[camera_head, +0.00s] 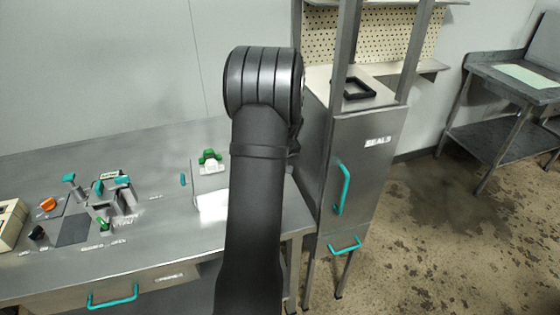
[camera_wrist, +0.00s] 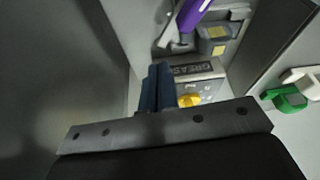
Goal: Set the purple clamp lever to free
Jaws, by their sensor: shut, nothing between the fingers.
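The purple clamp lever (camera_wrist: 193,14) shows at the top of the wrist view, partly cut off by the frame edge. It slants up to the right above a grey metal bracket. My gripper (camera_wrist: 159,70) points at the area just below and left of it. Its two dark blue fingers are together with nothing between them, and they look apart from the lever. In the head view my arm covers this area, and neither the lever nor my gripper shows there.
A box labelled GREASE (camera_wrist: 195,68) with a yellow knob (camera_wrist: 189,99) lies just right of my fingers. A green part (camera_wrist: 287,97) is at the right. The bench (camera_head: 150,225) carries several teal-handled fixtures at left. A SEALS cabinet (camera_head: 375,165) stands right of my arm.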

